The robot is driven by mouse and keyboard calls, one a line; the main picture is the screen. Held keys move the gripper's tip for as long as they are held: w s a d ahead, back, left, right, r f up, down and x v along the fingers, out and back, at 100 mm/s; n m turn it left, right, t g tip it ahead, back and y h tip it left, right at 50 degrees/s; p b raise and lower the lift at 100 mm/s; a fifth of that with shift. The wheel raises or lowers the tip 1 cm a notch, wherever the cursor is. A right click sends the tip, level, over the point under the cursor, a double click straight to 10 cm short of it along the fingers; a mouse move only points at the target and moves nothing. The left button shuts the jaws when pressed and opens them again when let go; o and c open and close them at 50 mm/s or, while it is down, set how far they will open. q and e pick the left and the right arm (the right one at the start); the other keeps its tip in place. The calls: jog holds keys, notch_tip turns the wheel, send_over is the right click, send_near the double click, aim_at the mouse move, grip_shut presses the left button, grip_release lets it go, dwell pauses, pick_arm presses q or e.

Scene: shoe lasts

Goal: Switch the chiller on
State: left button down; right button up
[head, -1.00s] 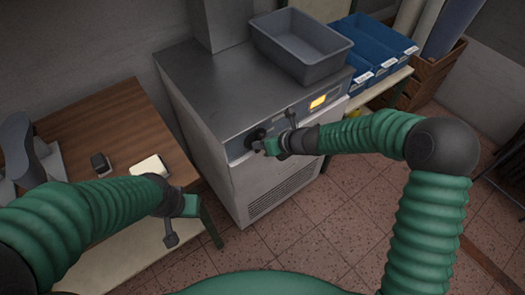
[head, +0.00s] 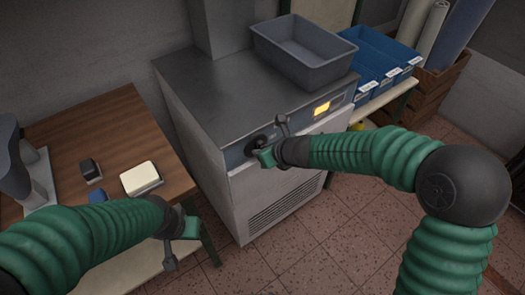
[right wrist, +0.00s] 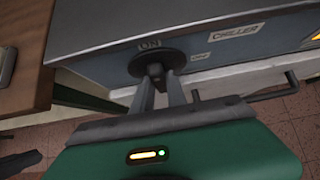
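The chiller (head: 195,95) is a grey metal cabinet with a blue-grey front panel. Its black rotary knob (right wrist: 152,62) has "ON" printed above it and a "CHILLER" label to its right. In the head view the knob (head: 257,143) is at the panel's left end, and an amber display (head: 321,109) glows further right. My right gripper (right wrist: 160,88) is at the knob, its two fingers closed on either side of the raised grip. The grip's lower part is partly hidden between them. My left gripper (head: 178,245) hangs by the wooden table, apart from the chiller; its fingers are unclear.
A grey bin (head: 304,48) stands on the chiller top. Blue bins (head: 375,60) sit on a shelf to the right. The wooden table (head: 95,130) at left carries a white-topped block (head: 140,177) and a small dark block (head: 90,170). Tiled floor is open in front.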

jog(key=o, duration=0.4)
jog(key=shift+f, duration=0.2)
jog(key=shift+o, duration=0.2)
jog(key=shift+r, duration=0.1)
jog(key=p+v, duration=0.7)
jog(key=v, duration=0.9)
jog(key=shift+s+d+r+p, duration=0.2)
jog(key=shift+r+p, duration=0.05)
jog(key=shift+p, duration=0.05)
